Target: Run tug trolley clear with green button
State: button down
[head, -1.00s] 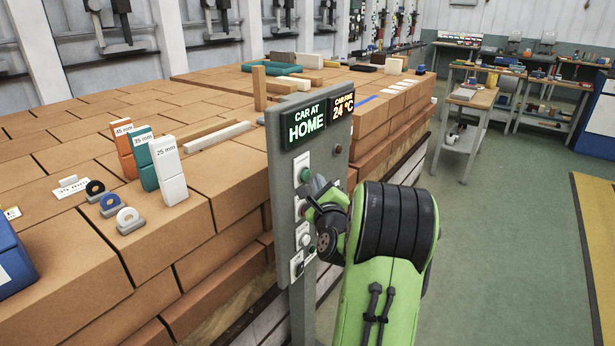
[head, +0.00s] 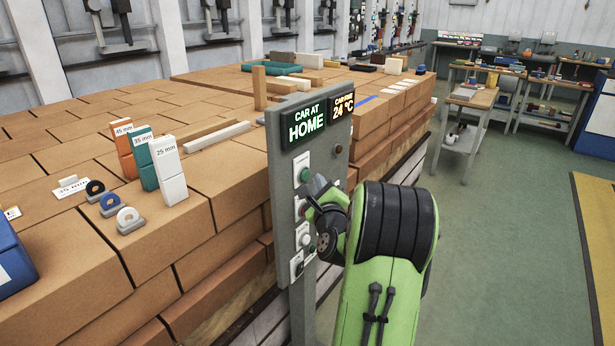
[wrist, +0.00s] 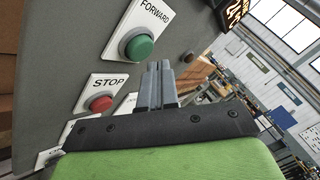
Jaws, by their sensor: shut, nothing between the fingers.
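The grey control panel (head: 284,222) stands upright on a post, with a lit display (head: 306,120) reading "CAR AT HOME". Its green button (head: 304,174) is the upper one; in the wrist view the green button (wrist: 139,47) sits on a plate marked FORWARD. Below it is the red button (wrist: 101,103) on a plate marked STOP. My gripper (wrist: 159,66) is shut and empty, its fingertips just right of and slightly below the green button; I cannot tell the gap to the panel. In the head view the fingers are largely hidden by my wrist.
A white button (head: 305,241) and another plate sit lower on the panel. A large stack of bricks (head: 225,195) stands directly left of and behind the panel. Green floor (head: 500,250) is open to the right, with a trolley (head: 466,130) and workbenches beyond.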

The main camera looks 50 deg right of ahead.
jog(key=shift+w, duration=0.15)
jog(key=shift+w+p, duration=0.3)
jog(key=shift+p, duration=0.25)
jog(key=shift+w+a+p, duration=0.1)
jog(key=shift+w+p, duration=0.35)
jog(key=shift+p, duration=0.15)
dwell(0.6)
jog(key=shift+s+b, duration=0.85)
jog(key=shift+b, duration=0.15)
